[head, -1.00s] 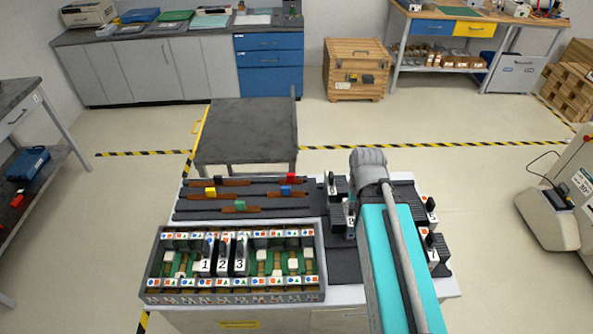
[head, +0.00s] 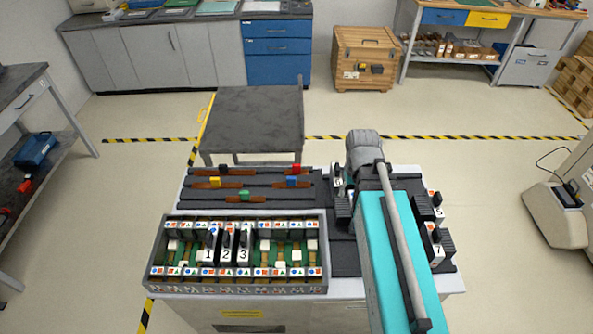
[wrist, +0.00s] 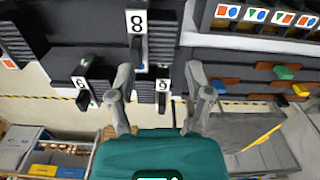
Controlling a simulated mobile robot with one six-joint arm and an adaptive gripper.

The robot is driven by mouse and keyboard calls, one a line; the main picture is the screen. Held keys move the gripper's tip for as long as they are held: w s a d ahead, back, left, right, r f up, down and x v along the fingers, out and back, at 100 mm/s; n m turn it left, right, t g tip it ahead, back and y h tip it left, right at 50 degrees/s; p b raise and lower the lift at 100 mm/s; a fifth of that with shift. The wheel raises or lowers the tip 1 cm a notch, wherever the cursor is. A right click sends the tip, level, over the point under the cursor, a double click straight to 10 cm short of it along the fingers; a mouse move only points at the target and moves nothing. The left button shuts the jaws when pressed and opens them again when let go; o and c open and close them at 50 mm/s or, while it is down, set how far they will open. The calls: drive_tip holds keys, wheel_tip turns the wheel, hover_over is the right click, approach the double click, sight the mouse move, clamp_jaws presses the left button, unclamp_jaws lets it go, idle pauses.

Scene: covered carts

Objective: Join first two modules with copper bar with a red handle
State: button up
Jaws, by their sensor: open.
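The copper bar with the red handle (head: 296,169) lies on a dark rack, at the right end of its back row. Modules 1 (head: 208,256) and 2 (head: 226,256) stand upright side by side in the crate (head: 236,288), with module 3 (head: 243,256) beside them. My gripper (wrist: 160,75) is open and empty in the wrist view. Module 8 (wrist: 137,35) shows between and beyond its fingers, with module 9 (wrist: 162,95) below it. My arm hides the gripper's fingertips in the head view. Whether the fingers touch anything cannot be told.
Bars with black (head: 223,169), yellow (head: 215,182), blue (head: 291,182) and green (head: 244,194) handles share the rack. Spare modules, such as module 7 (head: 437,250), stand on the right around my arm.

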drive_tip(key=w+a+f+n+b, duration=0.1)
drive_tip(key=w+a+n, duration=0.35)
drive_tip(key=w, duration=0.35)
drive_tip(key=w+a+f+n+b, duration=0.1)
drive_tip(key=w+a+f+n, duration=0.1)
drive_tip(key=w+a+n, duration=0.45)
drive_tip(key=n+b, duration=0.2)
drive_tip(key=n, duration=0.4)
hover_over(296, 164)
drive_tip(key=shift+s+a+f, duration=0.1)
drive_tip(key=shift+a+f, duration=0.15)
drive_tip(key=shift+f, duration=0.2)
wheel_tip(296, 164, down, 9)
drive_tip(key=b, duration=0.8)
drive_tip(key=shift+r, duration=0.2)
drive_tip(key=shift+f+b, duration=0.15)
drive_tip(key=shift+b, duration=0.15)
drive_tip(key=f+b, duration=0.5)
drive_tip(key=shift+d, duration=0.3)
